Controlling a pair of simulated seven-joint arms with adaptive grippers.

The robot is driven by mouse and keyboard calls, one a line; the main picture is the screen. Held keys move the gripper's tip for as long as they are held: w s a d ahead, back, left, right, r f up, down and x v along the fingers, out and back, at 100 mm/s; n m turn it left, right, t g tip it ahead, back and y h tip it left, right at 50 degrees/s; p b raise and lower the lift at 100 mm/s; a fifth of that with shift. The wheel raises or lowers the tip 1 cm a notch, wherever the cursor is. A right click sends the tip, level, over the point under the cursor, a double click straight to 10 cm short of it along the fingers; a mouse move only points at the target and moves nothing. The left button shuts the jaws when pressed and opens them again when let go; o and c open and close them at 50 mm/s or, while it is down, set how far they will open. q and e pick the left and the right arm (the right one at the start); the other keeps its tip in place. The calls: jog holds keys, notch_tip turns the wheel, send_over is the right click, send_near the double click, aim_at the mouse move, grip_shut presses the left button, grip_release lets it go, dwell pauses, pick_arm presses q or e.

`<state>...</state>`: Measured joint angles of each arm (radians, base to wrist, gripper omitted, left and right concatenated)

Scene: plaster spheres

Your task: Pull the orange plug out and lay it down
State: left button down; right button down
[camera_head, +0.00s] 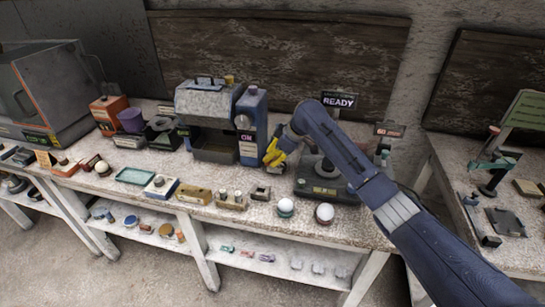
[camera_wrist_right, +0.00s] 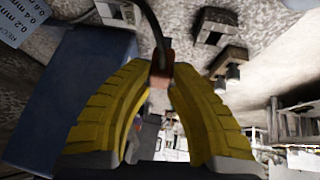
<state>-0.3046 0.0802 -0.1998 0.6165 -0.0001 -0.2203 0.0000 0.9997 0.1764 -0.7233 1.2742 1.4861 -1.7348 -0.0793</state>
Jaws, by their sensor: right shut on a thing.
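My right gripper (camera_head: 272,154), with yellow fingers, is just right of the lower front of the blue unit (camera_head: 251,125) on the bench. In the right wrist view its fingers (camera_wrist_right: 163,80) are shut on the small orange plug (camera_wrist_right: 161,60). A black cord (camera_wrist_right: 152,22) runs from the plug to the top of that view. The plug's lower part is partly hidden between the fingers, and I cannot make out a socket around it. The plug is too small to tell in the head view. My left gripper is in neither view.
A grey machine (camera_head: 208,111) stands left of the blue unit. Two white spheres, one (camera_head: 324,212) by the front edge, stand below my right arm. A green tray (camera_head: 135,176) and small blocks line the front edge. A dark-based device (camera_head: 322,181) sits behind my arm.

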aim_at(272, 168)
jog(key=shift+f, duration=2.7)
jog(key=shift+f, duration=0.75)
jog(key=c, duration=1.2)
grip_release()
jog(key=shift+r, duration=0.1)
jog(key=shift+r, duration=1.9)
